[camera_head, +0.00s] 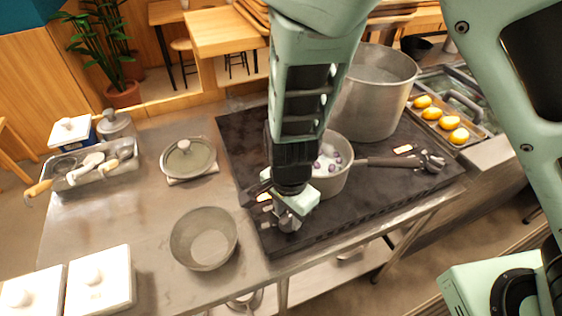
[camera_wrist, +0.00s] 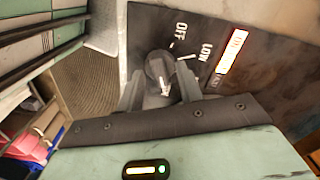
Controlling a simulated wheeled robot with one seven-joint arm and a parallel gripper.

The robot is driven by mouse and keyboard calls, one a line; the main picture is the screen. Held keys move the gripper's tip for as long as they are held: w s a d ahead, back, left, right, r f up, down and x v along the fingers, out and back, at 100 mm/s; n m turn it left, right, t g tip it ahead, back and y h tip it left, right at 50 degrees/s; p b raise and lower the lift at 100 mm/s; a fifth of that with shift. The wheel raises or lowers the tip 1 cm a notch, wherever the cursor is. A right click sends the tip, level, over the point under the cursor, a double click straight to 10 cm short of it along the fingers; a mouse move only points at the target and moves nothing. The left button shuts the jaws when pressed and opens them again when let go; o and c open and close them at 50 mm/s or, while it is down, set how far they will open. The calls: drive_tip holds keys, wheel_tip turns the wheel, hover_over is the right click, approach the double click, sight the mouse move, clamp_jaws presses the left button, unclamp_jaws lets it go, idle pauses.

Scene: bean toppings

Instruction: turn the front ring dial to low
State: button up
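The front ring dial (camera_wrist: 158,68) is a dark round knob with a white mark on it, seen in the wrist view beside the printed words OFF (camera_wrist: 181,33) and LOW (camera_wrist: 206,52). My gripper (camera_wrist: 160,85) has one finger on each side of the dial. Whether the fingers press on it or leave a small gap is unclear. In the head view my gripper (camera_head: 288,218) is low over the near left corner of the black stove top (camera_head: 375,218) and hides most of the dial. The dial's exact setting is hard to read.
A saucepan (camera_head: 333,185) with whitish contents and purple pieces stands right beside my gripper. A tall pot (camera_head: 378,95) is behind it. Another dial (camera_head: 432,161) is at the right. An empty bowl (camera_head: 204,239) and a lidded pan (camera_head: 189,158) stand left.

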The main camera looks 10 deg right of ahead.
drive_tip(key=shift+f, duration=0.15)
drive_tip(key=shift+c, duration=0.3)
clamp_jaws()
